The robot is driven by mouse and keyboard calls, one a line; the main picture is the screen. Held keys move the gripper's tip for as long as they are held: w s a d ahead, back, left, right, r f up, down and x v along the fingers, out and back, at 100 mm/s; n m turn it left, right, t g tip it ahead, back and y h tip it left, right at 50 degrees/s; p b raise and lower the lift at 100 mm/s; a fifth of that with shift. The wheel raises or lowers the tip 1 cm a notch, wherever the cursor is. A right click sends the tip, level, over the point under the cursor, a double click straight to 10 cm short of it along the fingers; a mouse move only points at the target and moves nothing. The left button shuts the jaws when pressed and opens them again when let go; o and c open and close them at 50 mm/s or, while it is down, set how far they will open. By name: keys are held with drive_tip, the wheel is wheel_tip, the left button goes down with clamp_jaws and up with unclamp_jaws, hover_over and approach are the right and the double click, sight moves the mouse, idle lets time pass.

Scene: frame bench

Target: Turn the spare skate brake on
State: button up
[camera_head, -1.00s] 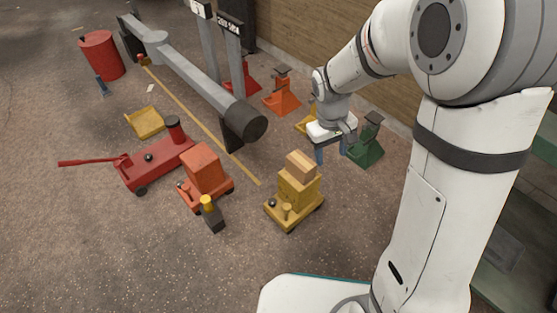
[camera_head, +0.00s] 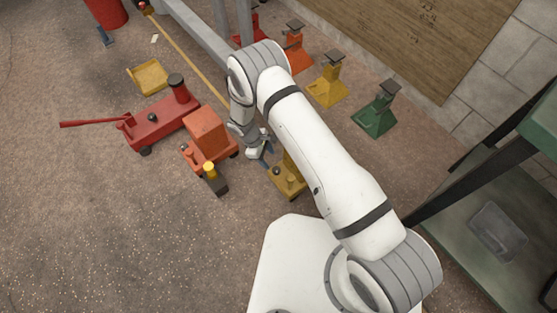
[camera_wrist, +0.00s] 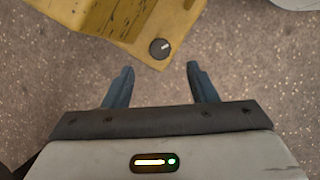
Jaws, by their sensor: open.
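The yellow skate (camera_head: 291,187) stands on the floor, partly hidden behind my arm. Its round black knob (camera_head: 276,171) is on the near left corner. In the wrist view the yellow skate (camera_wrist: 120,22) fills the top, and the knob (camera_wrist: 159,48) shows a short pale mark pointing up and right. My gripper (camera_wrist: 160,72) is open and empty, its blue fingers apart, with the knob ahead between their lines and not touched. In the head view my gripper (camera_head: 264,150) hangs beside the yellow skate. I cannot tell which skate is the spare.
A red floor jack (camera_head: 160,122) is farther left. Orange, yellow and green stands (camera_head: 376,118) line the back. A green bench (camera_head: 470,190) is at right. The front-left floor is clear.

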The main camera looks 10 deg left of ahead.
sight(276, 170)
drive_tip(key=b+x, duration=0.2)
drive_tip(key=x, duration=0.6)
drive_tip(key=shift+f+b, duration=0.25)
drive_tip(key=shift+b, duration=0.15)
drive_tip(key=shift+c, duration=0.5)
drive_tip(key=c, duration=0.9)
drive_tip(key=shift+o, duration=0.2)
